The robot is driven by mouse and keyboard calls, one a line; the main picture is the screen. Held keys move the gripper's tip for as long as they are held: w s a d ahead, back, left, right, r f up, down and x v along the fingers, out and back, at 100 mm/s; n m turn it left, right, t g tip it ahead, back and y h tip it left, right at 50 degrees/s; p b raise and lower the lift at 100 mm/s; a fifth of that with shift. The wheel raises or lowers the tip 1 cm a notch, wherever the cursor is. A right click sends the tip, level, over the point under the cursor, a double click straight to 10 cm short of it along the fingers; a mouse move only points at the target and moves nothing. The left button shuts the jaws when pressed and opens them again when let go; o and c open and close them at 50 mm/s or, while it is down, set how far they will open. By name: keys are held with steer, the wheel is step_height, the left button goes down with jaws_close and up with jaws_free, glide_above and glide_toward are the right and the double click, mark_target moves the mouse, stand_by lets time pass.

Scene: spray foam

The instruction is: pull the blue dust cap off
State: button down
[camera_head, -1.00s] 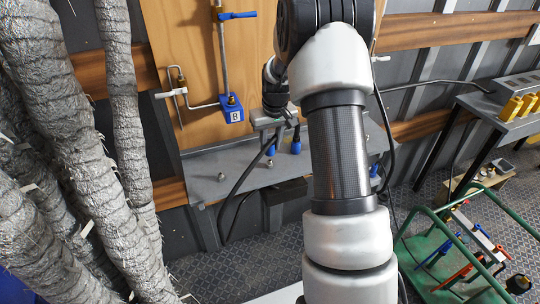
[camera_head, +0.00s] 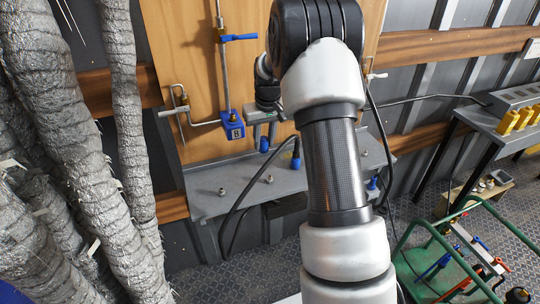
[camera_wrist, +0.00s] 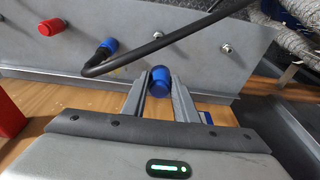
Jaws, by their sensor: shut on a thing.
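The cap also shows below the fingers in the head view (camera_head: 264,145). It appears held above the grey panel (camera_head: 225,175), apart from any fitting. A bare metal fitting (camera_head: 270,179) stands on the panel below it. A second blue piece, a plug (camera_head: 296,158) with a black cable, stays on the panel to the right.
A red cap (camera_wrist: 50,27) sits on the panel in the wrist view. Another blue cap (camera_head: 372,183) is at its right end. A black cable (camera_wrist: 165,42) loops over the panel close to my fingers. A blue valve block (camera_head: 230,125) is on the board, left of my gripper.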

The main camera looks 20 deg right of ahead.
steer(key=w+a+r+p, duration=0.3)
steer(key=r, duration=0.7)
steer(key=w+a+r+p, duration=0.3)
steer(key=a+r, duration=0.1)
steer(key=r, duration=0.7)
steer(key=shift+p, duration=0.3)
steer(key=shift+f, duration=0.15)
step_height(320, 180, down, 7)
steer(key=w+b, duration=0.1)
steer(key=b, duration=0.2)
steer(key=shift+w+a+r+p, duration=0.2)
steer(key=shift+w+r+p, duration=0.15)
steer(key=shift+p, duration=1.15)
steer(key=shift+w, duration=0.35)
steer(key=shift+w+f+b, duration=0.15)
steer(key=shift+f+b, duration=0.3)
steer(key=shift+f, duration=0.55)
steer(key=shift+w+f+b, duration=0.1)
steer(key=shift+f+b, duration=0.3)
steer(key=shift+f, duration=0.55)
stand_by(0.4)
